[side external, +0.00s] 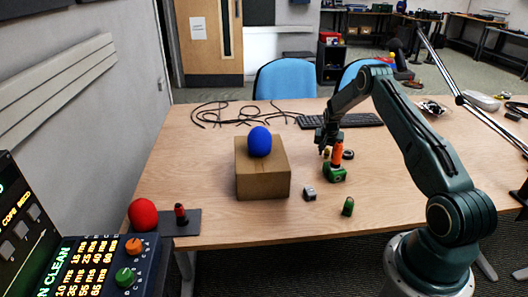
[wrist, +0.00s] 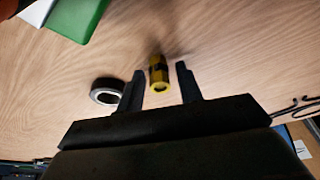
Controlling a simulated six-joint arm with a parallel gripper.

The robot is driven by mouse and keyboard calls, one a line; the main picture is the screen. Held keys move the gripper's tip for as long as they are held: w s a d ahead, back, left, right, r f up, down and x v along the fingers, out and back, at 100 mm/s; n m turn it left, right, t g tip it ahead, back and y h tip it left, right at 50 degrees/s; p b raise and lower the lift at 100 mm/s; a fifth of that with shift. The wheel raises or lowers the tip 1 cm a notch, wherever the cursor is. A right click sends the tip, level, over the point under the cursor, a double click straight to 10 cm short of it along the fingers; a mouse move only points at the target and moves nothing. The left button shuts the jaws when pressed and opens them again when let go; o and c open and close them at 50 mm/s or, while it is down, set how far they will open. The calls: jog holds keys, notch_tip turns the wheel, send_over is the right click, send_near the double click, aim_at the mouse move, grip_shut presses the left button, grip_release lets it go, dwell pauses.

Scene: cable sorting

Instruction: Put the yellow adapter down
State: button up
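The yellow adapter (wrist: 159,75), a small yellow cylinder with a dark band, is between the fingertips of my gripper (wrist: 160,80) in the wrist view. A gap shows on each side of it, so the fingers are open and not touching it. It appears to be at the table surface, with a dark shadow beside it. In the side view my gripper (side external: 324,150) is low over the table behind the orange and green object, and the adapter shows only as a small yellow spot (side external: 326,154).
An orange part on a green base (side external: 334,174) stands close to my gripper. A black ring (wrist: 106,92) lies beside the left finger. A cardboard box (side external: 262,182) with a blue ball (side external: 259,141), a keyboard (side external: 340,121) and loose black cables (side external: 235,112) are nearby.

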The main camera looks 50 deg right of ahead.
jog(key=shift+r, duration=0.15)
jog(key=shift+v, duration=6)
jog(key=s+a+r+n+t+y, duration=0.1)
jog(key=s+a+r+n, duration=0.15)
jog(key=a+r, duration=0.95)
jog(key=s+a+r+n+t, duration=0.1)
jog(key=a+r+n, duration=0.3)
jog(key=a+r, duration=0.75)
jog(key=s+a+n, duration=0.2)
jog(key=s+a, duration=0.4)
jog(key=s, duration=0.1)
jog(key=s+a+r+n+t+y, duration=0.1)
jog(key=s+a+n, duration=0.1)
jog(key=s+a, duration=0.4)
jog(key=s+a+r+n+t+y, duration=0.1)
jog(key=s+a+n, duration=0.2)
jog(key=s+a, duration=0.3)
jog(key=shift+s+a+r, duration=0.1)
jog(key=shift+s, duration=0.7)
jog(key=shift+s+a+r, duration=0.1)
jog(key=shift+s+r, duration=0.05)
jog(key=shift+s, duration=0.7)
